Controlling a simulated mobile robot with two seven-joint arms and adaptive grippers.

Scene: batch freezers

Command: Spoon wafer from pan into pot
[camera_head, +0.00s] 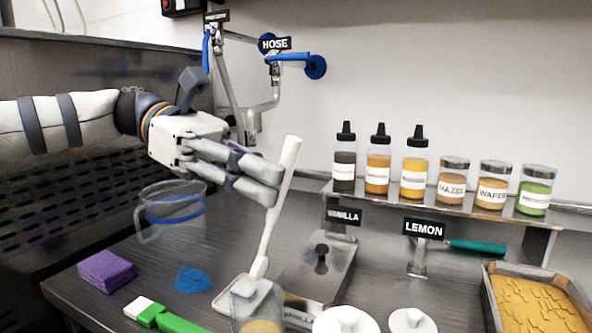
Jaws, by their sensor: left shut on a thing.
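My left gripper (277,187) is shut on the upper handle of a long white spoon-like tool (276,225), which stands tilted. Its pale, flat head (247,292) is low, at a clear pot (243,318) with yellow-tan contents at the bottom edge. I cannot tell whether the head is inside the pot or behind it. A metal pan (488,291) filled with golden, rough-topped stuff is at the lower right, cut by the frame edge. A jar labelled WAFER (492,186) stands on the shelf. My right gripper is not in view.
A lidded metal tub (318,270) marked VANILLA and two white lids (346,322) lie between tool and pan. A LEMON sign (424,229) and green-handled tool (477,247) are behind.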

